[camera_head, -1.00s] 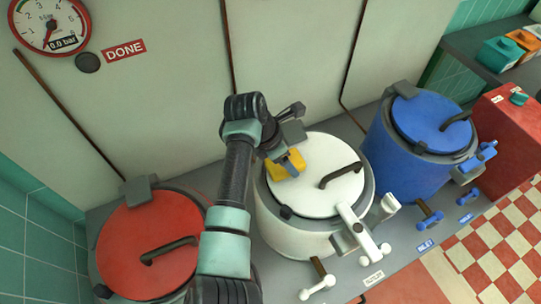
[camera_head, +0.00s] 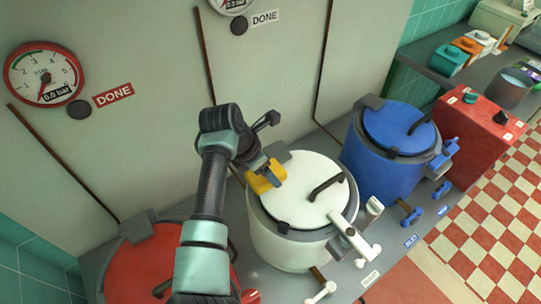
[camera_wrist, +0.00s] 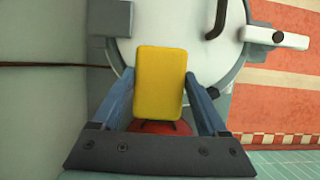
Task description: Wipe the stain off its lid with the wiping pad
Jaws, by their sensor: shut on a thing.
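My gripper (camera_head: 274,171) is shut on a yellow wiping pad (camera_head: 263,180), over the back-left edge of the white kettle's lid. In the wrist view the pad (camera_wrist: 160,72) sits between the two blue fingers and covers part of the white lid (camera_wrist: 200,52). I cannot tell whether the pad touches the lid. The white lid (camera_head: 300,205) is closed and has a dark handle (camera_head: 326,186). No stain shows on its visible part; the area under the pad is hidden.
A red-lidded kettle (camera_head: 135,262) stands left, partly behind my arm. A blue kettle (camera_head: 385,165) stands right of the white one. Pressure gauges (camera_head: 43,75) hang on the wall behind. A red box (camera_head: 480,125) and a counter with small containers (camera_head: 450,60) are at right.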

